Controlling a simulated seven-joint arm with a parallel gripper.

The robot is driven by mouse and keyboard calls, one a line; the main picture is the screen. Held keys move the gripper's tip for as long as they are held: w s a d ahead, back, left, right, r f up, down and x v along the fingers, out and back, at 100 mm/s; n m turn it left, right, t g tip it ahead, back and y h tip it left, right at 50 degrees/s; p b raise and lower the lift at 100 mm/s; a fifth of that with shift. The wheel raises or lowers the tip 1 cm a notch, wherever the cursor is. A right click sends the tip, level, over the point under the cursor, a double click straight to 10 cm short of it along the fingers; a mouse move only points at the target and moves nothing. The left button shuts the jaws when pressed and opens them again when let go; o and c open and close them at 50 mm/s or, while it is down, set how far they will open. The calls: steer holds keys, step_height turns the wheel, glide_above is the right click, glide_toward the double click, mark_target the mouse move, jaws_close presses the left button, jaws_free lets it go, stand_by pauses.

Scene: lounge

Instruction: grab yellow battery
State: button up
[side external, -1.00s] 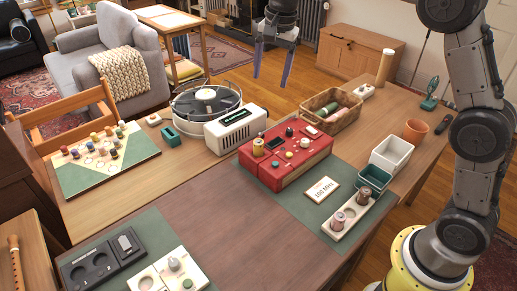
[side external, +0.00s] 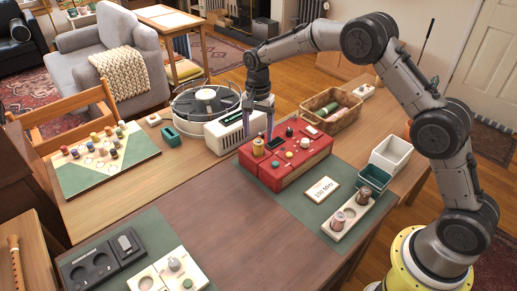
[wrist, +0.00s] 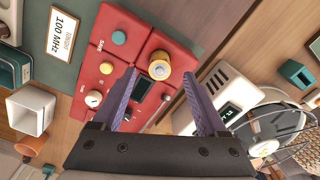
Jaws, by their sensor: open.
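A yellow cylinder with a pale top, which looks like the yellow battery (side external: 258,147), stands upright on the left part of the red box (side external: 285,172). In the wrist view the yellow battery (wrist: 160,66) shows between and just beyond my fingertips, with the red panel (wrist: 112,77) behind it. My gripper (side external: 258,134) points down over the red box, close to the battery. Its purple fingers (wrist: 158,74) are spread apart with nothing held between them. Whether a finger touches the battery cannot be told.
Knobs and a dark display (wrist: 141,88) sit beside the battery on the panel. A white device (side external: 235,129) stands close behind left. A wicker basket (side external: 345,118) is behind right.

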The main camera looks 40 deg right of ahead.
mark_target(259, 141)
steer(key=shift+d+f, duration=0.15)
steer(key=shift+f, duration=2.55)
steer(key=shift+c, duration=0.3)
jaws_close()
